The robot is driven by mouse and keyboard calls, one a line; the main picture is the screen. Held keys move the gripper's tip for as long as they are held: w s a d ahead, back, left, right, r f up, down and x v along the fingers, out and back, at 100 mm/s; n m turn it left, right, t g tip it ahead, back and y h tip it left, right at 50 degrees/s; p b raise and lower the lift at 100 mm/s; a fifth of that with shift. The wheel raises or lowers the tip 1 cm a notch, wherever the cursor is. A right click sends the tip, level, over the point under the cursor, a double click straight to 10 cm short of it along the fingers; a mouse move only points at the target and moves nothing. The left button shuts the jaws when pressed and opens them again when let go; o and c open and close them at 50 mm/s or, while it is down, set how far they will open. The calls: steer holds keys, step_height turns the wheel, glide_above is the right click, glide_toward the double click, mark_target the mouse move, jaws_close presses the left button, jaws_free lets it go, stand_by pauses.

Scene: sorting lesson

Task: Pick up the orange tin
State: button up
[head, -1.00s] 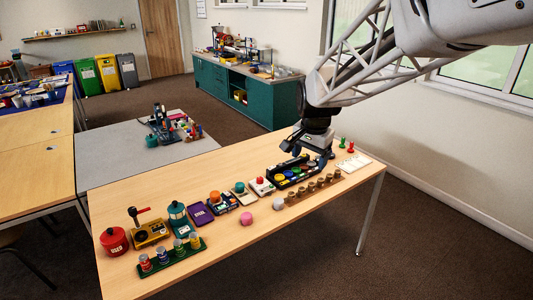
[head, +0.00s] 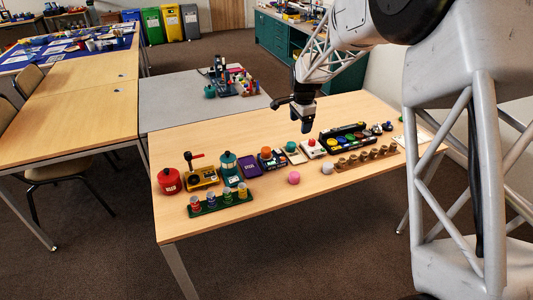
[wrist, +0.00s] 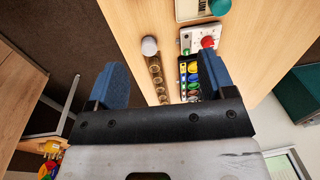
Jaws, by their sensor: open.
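A green rack (head: 220,204) at the front left of the table holds several small tins in a row. The tin at its right end (head: 242,191) looks orange-yellow and stands upright; its exact colour is hard to tell at this size. My gripper (head: 305,126) is above the middle of the table, well to the right of the rack and apart from it. In the wrist view its two blue fingers (wrist: 163,82) are spread wide with nothing between them. I cannot make out the tins in the wrist view.
A red pot (head: 169,181), a yellow device (head: 201,178) and a teal lantern-like item (head: 229,168) stand behind the rack. A pink ball (head: 293,178) and a pale ball (head: 327,168) lie right of it.

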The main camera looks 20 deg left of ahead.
steer(key=m, duration=0.2)
glide_above(266, 149)
steer(key=f, duration=1.3)
steer(key=shift+s+d+f, duration=0.15)
steer(key=shift+s, duration=0.15)
steer(key=shift+f, duration=0.1)
steer(key=shift+w+f, duration=0.1)
steer(key=shift+f, duration=1.1)
steer(key=shift+f, duration=0.1)
steer(key=shift+w+f, duration=0.2)
steer(key=shift+f, duration=2.3)
steer(key=c, duration=1)
steer(key=shift+c, duration=0.2)
steer(key=shift+r, duration=0.2)
